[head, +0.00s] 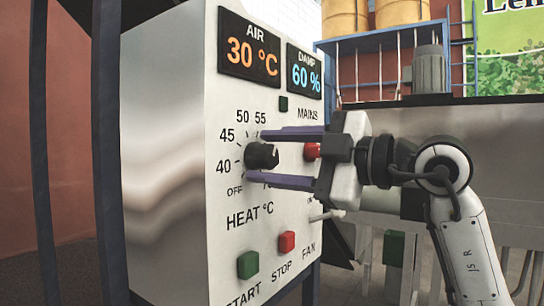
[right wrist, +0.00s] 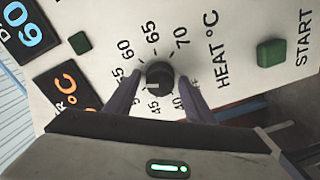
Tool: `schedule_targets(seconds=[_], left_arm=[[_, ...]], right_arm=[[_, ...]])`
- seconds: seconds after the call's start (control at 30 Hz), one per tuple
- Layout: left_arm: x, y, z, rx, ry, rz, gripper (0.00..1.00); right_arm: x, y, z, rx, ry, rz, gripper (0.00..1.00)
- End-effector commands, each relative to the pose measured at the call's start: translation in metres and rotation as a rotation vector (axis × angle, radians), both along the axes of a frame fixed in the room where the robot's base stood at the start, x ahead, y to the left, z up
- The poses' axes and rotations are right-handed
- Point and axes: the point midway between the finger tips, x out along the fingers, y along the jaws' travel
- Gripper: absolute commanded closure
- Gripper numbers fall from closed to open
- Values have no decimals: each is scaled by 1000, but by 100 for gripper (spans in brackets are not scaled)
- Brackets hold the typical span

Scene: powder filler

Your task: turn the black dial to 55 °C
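The black dial (head: 262,156) sits on the white panel above the HEAT °C label, ringed by numbers. It also shows in the right wrist view (right wrist: 160,75); a small light mark on its lower edge there seems to face near 45. The 55 mark is at the dial's upper side in the head view. My right gripper (head: 265,158) is open, its two purple fingers reaching along either side of the dial, one above and one below in the head view. Narrow gaps show between fingers and dial, so it does not look gripped. My left gripper is not in view.
The AIR display (head: 250,50) reads 30 °C and the DAMP display (head: 304,71) 60 %. A red knob (head: 312,151) sits behind the fingers. Below are a green START button (head: 248,264), a red STOP button (head: 287,243) and a FAN switch (head: 327,216).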

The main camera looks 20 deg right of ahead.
Motion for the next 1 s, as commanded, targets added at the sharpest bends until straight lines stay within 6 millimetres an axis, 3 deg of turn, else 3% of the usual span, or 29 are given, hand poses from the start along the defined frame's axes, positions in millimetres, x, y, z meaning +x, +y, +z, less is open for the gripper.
schedule_targets(seconds=[0.43, 0.8, 1.0], left_arm=[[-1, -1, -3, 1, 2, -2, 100], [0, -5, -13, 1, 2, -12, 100], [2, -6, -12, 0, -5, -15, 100]], right_arm=[[-7, -6, -1, 0, -1, -1, 45], [-62, -49, -2, -1, -2, -3, 45], [-78, -62, -1, -1, 0, -1, 45]])
